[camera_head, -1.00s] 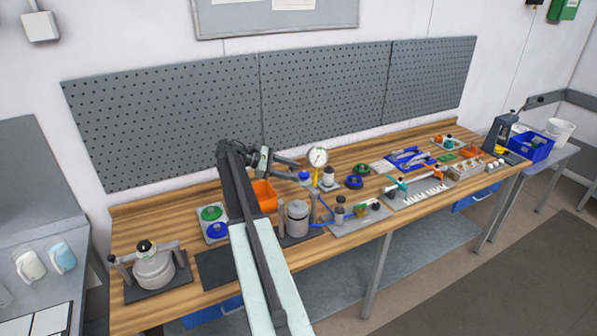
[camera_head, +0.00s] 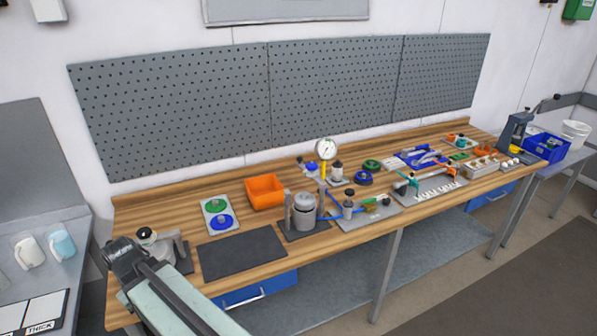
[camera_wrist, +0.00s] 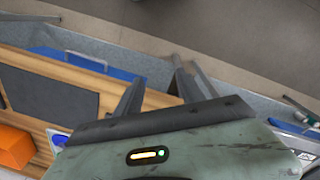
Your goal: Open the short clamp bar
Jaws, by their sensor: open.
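At the bench's left end is a metal pot fixture with a black-topped knob (camera_head: 147,235) and a grey upright (camera_head: 181,252) on a dark base. My arm hides most of its pot and any bar across it. A second metal pot (camera_head: 304,203) stands mid-bench between grey uprights on a dark base; I cannot tell which fixture has the short clamp bar. In the head view my arm's end is in front of the left fixture, its fingertips not distinguishable. In the wrist view my gripper (camera_wrist: 157,90) is open and empty, its dark fingers apart above the bench's front edge.
A dark mat (camera_head: 242,254) lies between the fixtures. Behind are an orange bin (camera_head: 265,191) and a tray with green and blue discs (camera_head: 218,217). A dial gauge (camera_head: 326,149) and several small tools crowd the right. A blue drawer (camera_head: 256,289) is below the bench.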

